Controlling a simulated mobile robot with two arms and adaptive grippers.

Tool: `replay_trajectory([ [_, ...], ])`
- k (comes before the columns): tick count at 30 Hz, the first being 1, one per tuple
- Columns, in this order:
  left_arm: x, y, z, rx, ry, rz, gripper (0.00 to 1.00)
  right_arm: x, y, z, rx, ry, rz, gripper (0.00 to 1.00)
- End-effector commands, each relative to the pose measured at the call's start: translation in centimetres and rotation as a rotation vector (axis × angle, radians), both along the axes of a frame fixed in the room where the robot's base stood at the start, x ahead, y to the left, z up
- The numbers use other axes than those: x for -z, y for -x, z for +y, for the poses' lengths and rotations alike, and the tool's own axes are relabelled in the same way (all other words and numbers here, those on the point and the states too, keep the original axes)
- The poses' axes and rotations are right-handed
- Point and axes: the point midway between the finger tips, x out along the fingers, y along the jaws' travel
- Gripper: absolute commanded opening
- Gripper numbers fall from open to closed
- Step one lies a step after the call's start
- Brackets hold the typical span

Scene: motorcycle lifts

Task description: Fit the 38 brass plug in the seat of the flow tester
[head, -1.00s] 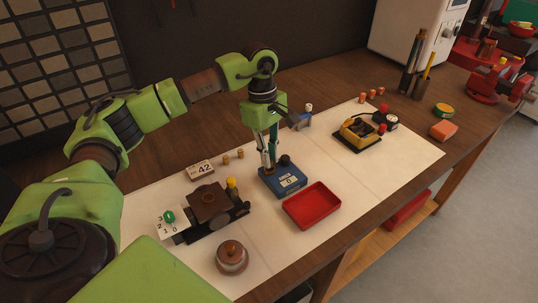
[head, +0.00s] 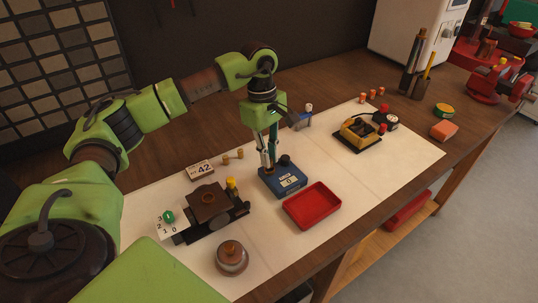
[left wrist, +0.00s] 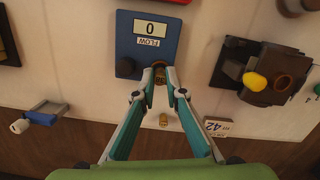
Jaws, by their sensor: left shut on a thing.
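The flow tester (head: 270,182) is a blue box with a black knob and a display reading 0; it also shows in the left wrist view (left wrist: 130,47). My left gripper (head: 267,167) points down at the tester's back edge. In the left wrist view its fingertips (left wrist: 160,82) are shut on a small brass plug (left wrist: 160,72). The plug's lower end and the seat are hidden, so I cannot tell whether it is seated. Its number cannot be read. Loose brass plugs (head: 240,155) lie behind the tester, near a card marked 42 (head: 200,170). My right gripper is out of view.
A red tray (head: 330,222) lies right in front of the tester. A dark fixture with a yellow knob (head: 208,200) stands to its left, with a round brown-topped pot (head: 231,258) in front. A yellow device (head: 357,138) and small blue vise (head: 301,122) stand farther right.

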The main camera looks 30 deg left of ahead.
Motion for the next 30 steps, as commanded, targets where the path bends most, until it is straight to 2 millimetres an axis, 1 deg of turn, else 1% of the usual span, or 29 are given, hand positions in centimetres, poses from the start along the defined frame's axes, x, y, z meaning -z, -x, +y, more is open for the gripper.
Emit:
replay_trajectory([
  [27, 1.7, 0.0, 0.0, 0.0, 0.0, 0.0, 0.0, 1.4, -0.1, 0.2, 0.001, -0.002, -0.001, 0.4],
  [30, 1.6, 0.0, 0.0, 0.0, 0.0, 0.0, 0.0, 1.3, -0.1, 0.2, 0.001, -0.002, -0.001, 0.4],
])
